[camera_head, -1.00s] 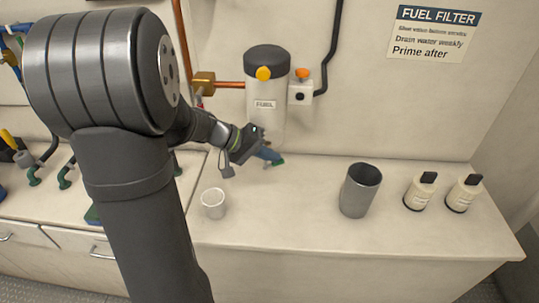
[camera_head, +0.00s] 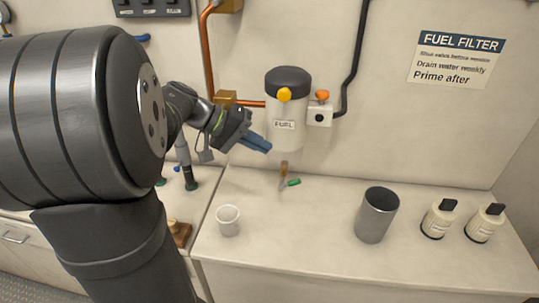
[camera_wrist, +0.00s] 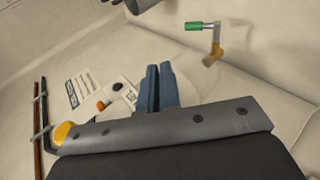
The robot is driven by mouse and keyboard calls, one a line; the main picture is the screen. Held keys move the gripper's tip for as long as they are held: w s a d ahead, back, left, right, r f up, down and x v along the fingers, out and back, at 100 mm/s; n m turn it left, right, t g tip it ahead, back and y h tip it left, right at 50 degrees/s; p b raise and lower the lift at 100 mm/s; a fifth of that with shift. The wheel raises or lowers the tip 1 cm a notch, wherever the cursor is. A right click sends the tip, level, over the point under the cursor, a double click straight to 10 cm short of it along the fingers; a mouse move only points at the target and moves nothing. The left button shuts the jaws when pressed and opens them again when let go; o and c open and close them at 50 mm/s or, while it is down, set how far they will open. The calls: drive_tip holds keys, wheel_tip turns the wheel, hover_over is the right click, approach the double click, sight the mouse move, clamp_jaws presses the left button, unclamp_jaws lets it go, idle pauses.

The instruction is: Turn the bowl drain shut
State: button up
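The fuel filter (camera_head: 285,108) hangs on the wall, with a pale, see-through bowl at its bottom. Below the bowl is the brass drain (camera_head: 284,169) with a green-handled lever (camera_head: 293,182). In the wrist view the green handle (camera_wrist: 199,26) sticks out sideways from the lever beside the brass drain (camera_wrist: 217,49). My gripper (camera_head: 268,148) is up and left of the drain, near the filter's lower left side, and apart from the drain. In the wrist view its blue fingers (camera_wrist: 158,70) lie side by side, with nothing visible between them.
A small white cup (camera_head: 228,220) stands on the counter, left of the drain. A grey metal cup (camera_head: 376,215) and two cream bottles (camera_head: 438,220) (camera_head: 485,223) stand to the right. Copper pipe (camera_head: 207,55) and black hose (camera_head: 356,60) run along the wall.

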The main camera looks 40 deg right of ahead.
drive_tip(key=o, duration=0.3)
drive_tip(key=shift+a+f, duration=0.1)
drive_tip(key=shift+a, duration=0.15)
drive_tip(key=o, duration=0.3)
drive_tip(key=a+f+n+h, duration=0.1)
drive_tip(key=f, duration=0.1)
drive_tip(key=a+f+n+h, duration=0.1)
drive_tip(key=f+n, duration=0.1)
drive_tip(key=f, duration=0.1)
drive_tip(key=a+f+n+g+h, duration=0.1)
drive_tip(key=f+n, duration=0.1)
drive_tip(key=shift+s+f, duration=0.3)
drive_tip(key=shift+o, duration=0.2)
drive_tip(key=n+t+h, duration=0.4)
drive_tip(key=n+h, duration=0.1)
drive_tip(key=n, duration=0.5)
approach(292, 183)
drive_tip(key=d, duration=0.3)
drive_tip(key=s+d, duration=0.1)
drive_tip(key=d, duration=0.7)
drive_tip(key=shift+s+d+f, duration=0.1)
drive_tip(key=shift+s+f, duration=0.15)
drive_tip(key=shift+s, duration=0.15)
drive_tip(key=shift+c, duration=0.5)
clamp_jaws()
